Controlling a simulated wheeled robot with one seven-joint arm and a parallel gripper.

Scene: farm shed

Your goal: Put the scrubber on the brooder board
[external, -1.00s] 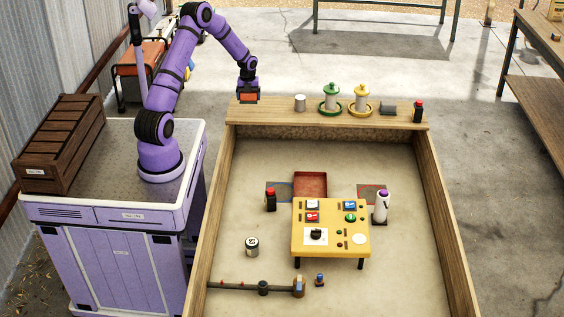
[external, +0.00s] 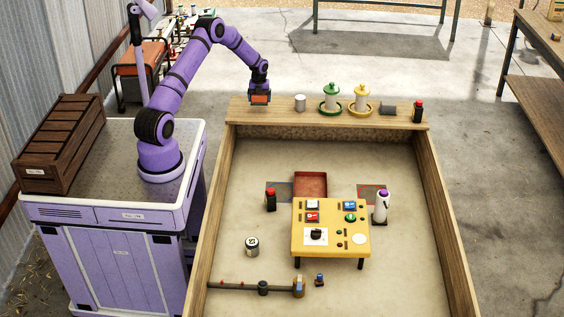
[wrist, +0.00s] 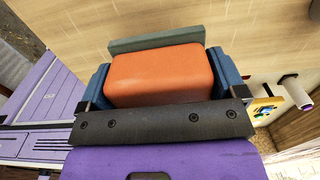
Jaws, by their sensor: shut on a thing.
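The scrubber, an orange block (wrist: 160,75), is held between the blue fingers of my gripper (wrist: 165,82) in the wrist view. It also shows in the external view (external: 260,100) as a small orange block under my gripper (external: 259,93). The pale wooden board along the back of the pen (external: 326,118) looks like the brooder board. My gripper is over its left end, with the scrubber at or just above the wood; I cannot tell if they touch. The board's wood grain (wrist: 265,25) fills the upper part of the wrist view.
On the board to the right stand a grey cup (external: 300,103), a green feeder (external: 330,100), a yellow feeder (external: 361,101), a dark cylinder (external: 388,109) and a red-topped bottle (external: 418,112). A yellow panel table (external: 330,243) stands in the pen. The board's left end holds no other objects.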

